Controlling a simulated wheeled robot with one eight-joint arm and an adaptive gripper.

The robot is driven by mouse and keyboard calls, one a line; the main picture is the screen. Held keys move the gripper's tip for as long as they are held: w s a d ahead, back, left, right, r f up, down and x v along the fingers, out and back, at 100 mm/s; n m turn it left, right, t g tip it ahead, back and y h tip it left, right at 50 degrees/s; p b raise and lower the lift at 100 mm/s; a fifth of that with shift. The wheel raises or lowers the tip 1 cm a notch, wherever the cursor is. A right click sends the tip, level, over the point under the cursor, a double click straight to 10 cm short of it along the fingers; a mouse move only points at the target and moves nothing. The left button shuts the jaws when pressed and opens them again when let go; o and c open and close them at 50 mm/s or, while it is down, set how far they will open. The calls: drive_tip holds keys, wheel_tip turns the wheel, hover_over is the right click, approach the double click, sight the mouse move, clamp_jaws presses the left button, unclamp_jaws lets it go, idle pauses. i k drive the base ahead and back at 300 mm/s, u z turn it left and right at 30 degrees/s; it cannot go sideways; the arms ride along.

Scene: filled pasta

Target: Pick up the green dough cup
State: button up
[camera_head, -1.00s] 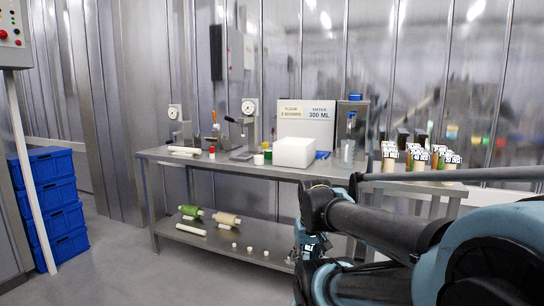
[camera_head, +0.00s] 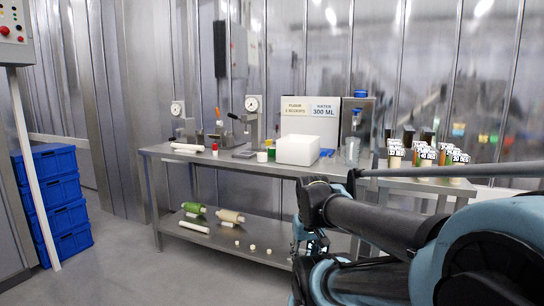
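A red-topped cup (camera_head: 214,149) and a press (camera_head: 252,120) stand left of the block. Several labelled cups (camera_head: 425,154) stand at right. Rollers (camera_head: 229,216) lie on the lower shelf (camera_head: 205,238). Blue crates (camera_head: 58,215) stand at far left. The floor in front is clear.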

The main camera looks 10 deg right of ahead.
sight(271, 151)
drive_tip(key=k, duration=0.65)
drive_tip(key=z, duration=0.4)
drive_tip(key=i, duration=1.65)
drive_tip(key=u, duration=0.6)
